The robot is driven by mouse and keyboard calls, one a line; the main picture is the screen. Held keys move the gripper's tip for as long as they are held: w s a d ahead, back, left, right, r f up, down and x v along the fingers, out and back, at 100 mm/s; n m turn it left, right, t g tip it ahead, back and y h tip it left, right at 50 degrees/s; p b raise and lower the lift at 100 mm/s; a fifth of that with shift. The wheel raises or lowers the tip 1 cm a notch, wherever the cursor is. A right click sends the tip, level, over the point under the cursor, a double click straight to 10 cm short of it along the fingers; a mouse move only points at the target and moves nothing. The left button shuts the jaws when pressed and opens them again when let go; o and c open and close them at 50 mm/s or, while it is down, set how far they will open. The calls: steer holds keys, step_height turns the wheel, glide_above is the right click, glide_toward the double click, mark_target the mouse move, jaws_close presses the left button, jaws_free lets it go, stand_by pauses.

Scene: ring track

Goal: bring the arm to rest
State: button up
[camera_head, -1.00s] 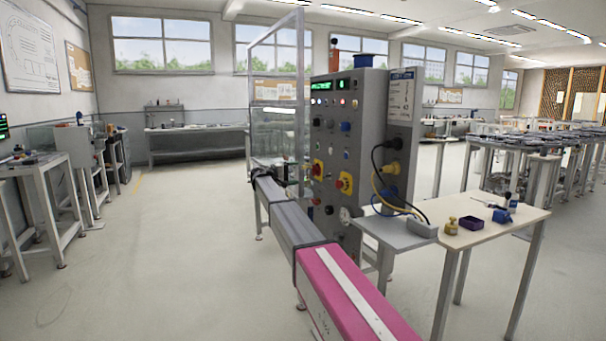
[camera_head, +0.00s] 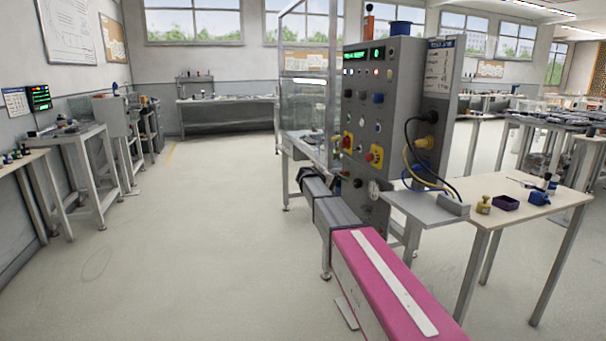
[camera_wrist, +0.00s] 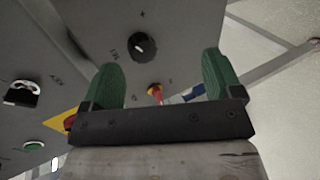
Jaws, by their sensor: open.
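My gripper (camera_wrist: 160,85) shows in the wrist view with its two green fingers apart and nothing between them. Behind the fingers, in that view, is a grey panel (camera_wrist: 80,45) with a black knob (camera_wrist: 143,46), a red and yellow button and a green button. I cannot tell how far the panel is from the fingertips.
A small table (camera_head: 530,212) with small items is at the right. Benches (camera_head: 75,140) line the left. The floor (camera_head: 190,250) at centre left is clear.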

steer(key=s+d+f+g+y, duration=0.2)
steer(key=s+d+f+y, duration=0.2)
steer(key=s+f, duration=0.9)
steer(key=s+f+m+y, duration=0.1)
steer(key=s+f+y, duration=0.2)
steer(key=s, duration=0.6)
steer(key=s+a+f+m+g+y, duration=0.1)
steer(key=s+f, duration=0.3)
steer(key=s, duration=0.6)
steer(key=s+f+m+g+y, duration=0.1)
steer(key=s+f+y, duration=0.2)
steer(key=s, duration=0.7)
steer(key=shift+s+a+f+m+y, duration=0.15)
steer(key=shift+a+f+m+y, duration=0.25)
steer(key=shift+y, duration=0.4)
